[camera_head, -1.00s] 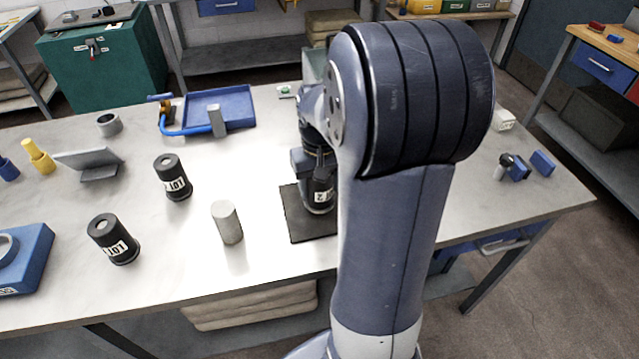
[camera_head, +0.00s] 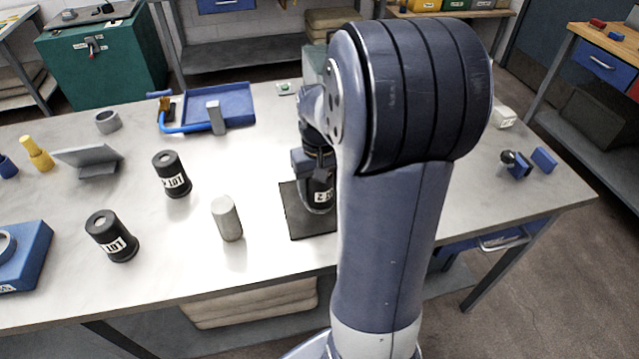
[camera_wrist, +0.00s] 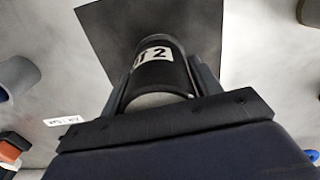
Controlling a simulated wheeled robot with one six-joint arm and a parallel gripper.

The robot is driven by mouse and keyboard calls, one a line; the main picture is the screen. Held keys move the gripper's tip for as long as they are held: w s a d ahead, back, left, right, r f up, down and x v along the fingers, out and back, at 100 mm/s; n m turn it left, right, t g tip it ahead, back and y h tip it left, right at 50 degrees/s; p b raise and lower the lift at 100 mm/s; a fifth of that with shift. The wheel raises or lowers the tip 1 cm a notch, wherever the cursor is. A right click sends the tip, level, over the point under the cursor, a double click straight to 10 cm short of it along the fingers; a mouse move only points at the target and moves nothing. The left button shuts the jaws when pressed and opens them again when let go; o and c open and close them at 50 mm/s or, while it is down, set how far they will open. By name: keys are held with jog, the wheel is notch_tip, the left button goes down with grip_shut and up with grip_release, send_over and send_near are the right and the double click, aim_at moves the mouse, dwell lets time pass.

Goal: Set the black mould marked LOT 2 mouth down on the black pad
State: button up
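The black mould marked LOT 2 (camera_wrist: 160,72) is between the two fingers of my gripper (camera_wrist: 163,85), which is shut on it. In the wrist view its label partly shows, and a pale grey round end faces the camera. In the head view the mould (camera_head: 322,194) is largely hidden behind my arm; part of its white label shows. It is over the black pad (camera_head: 300,221), on it or just above; I cannot tell which. The pad also shows in the wrist view (camera_wrist: 105,25). I cannot see which end is the mouth.
Two other black LOT moulds stand left, one farther back (camera_head: 172,175) and one nearer (camera_head: 112,238). A grey cylinder (camera_head: 227,219) stands just left of the pad. A blue tray (camera_head: 235,108) lies behind. The table (camera_head: 260,258) is clear in front of the pad.

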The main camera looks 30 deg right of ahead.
jog(key=o, duration=0.4)
notch_tip(320, 180, up, 11)
dwell(0.5)
jog(key=shift+f, duration=0.15)
notch_tip(320, 180, down, 11)
jog(key=shift+r, duration=0.4)
dwell(0.5)
